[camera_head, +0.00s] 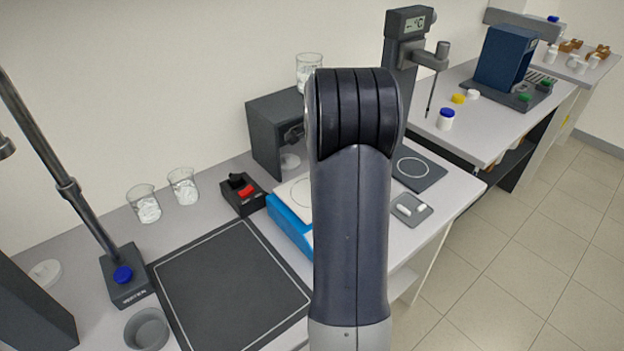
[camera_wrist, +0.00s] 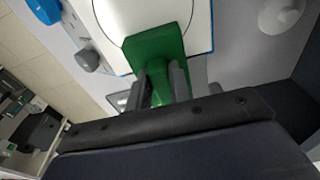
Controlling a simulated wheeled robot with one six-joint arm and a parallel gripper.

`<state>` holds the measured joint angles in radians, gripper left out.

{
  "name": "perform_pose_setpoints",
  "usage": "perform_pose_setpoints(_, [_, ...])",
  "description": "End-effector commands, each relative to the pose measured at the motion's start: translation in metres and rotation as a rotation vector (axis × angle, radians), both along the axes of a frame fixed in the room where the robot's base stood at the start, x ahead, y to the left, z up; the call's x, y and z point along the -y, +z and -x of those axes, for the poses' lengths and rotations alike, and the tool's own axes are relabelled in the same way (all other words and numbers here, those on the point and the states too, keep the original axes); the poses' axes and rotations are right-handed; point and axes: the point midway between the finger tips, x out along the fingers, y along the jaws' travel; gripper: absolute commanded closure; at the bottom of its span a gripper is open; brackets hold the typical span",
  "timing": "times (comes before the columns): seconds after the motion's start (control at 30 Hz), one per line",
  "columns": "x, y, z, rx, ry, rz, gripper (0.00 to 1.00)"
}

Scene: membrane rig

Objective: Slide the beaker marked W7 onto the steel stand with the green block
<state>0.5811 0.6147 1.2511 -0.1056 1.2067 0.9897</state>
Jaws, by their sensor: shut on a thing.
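My gripper (camera_wrist: 160,83) is shut on the green block (camera_wrist: 155,50) in the wrist view. The block's wide end points away from the fingers, over a white plate with a circle line; I cannot tell whether they touch. In the head view my arm hides the gripper and the block. Two glass beakers with white contents, a left one (camera_head: 146,207) and a right one (camera_head: 184,187), stand at the back left of the bench. No W7 mark is readable, and I cannot pick out the steel stand.
The blue device with the white plate (camera_head: 290,226) is partly behind my arm. A dark open-fronted box (camera_head: 276,130) stands at the wall. A black device with a red switch (camera_head: 243,194), a dark mat (camera_head: 232,290), a grey bowl (camera_head: 147,329) and a clamp stand (camera_head: 124,275) are left.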

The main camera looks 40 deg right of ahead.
Motion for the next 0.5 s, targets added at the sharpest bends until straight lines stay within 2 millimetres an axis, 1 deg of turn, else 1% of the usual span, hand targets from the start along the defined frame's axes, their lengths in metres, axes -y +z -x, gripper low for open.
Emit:
perform_pose_setpoints(0.17, [-0.006,0.000,0.000,0.001,0.001,0.001,1.00])
perform_pose_setpoints(0.5, [-0.027,0.000,0.001,0.001,0.001,0.001,1.00])
